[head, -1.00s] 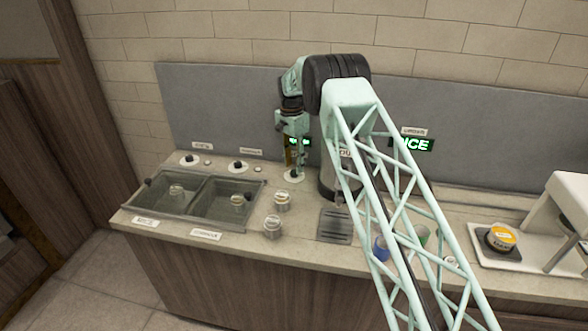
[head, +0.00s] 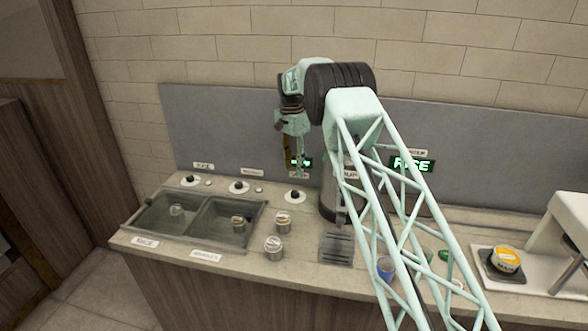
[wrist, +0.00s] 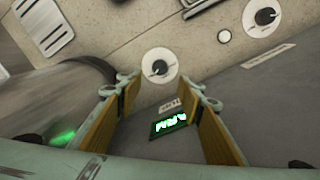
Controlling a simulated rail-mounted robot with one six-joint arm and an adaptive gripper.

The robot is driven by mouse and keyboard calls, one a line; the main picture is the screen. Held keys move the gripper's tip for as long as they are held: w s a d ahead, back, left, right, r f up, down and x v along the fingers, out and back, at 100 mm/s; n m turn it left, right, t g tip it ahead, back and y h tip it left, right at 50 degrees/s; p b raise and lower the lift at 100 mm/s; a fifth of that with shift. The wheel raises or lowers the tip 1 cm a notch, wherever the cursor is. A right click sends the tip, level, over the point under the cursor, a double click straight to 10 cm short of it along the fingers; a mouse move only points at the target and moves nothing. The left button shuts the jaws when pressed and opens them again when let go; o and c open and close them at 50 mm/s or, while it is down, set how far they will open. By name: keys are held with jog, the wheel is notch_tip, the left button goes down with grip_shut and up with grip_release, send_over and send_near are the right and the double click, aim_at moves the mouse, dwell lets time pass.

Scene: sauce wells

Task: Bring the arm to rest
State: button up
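My gripper (head: 296,168) hangs over the back of the counter in the head view, above a white round base with a black knob (head: 295,197). In the wrist view my gripper (wrist: 160,84) has its two tan-padded fingers wide apart with nothing between them. The same knob base (wrist: 160,66) shows beyond the fingertips, apart from them. My arm reaches in from the lower right and hides part of the counter.
Two sunken wells (head: 206,243) with jars are at the left. Metal-sided jars (head: 273,248) stand beside them. A steel cylinder (head: 328,205) stands close right of my gripper. A grey backsplash (head: 230,125) rises behind. A scale-like stand (head: 505,264) is at the right.

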jog(key=shift+r, duration=0.1)
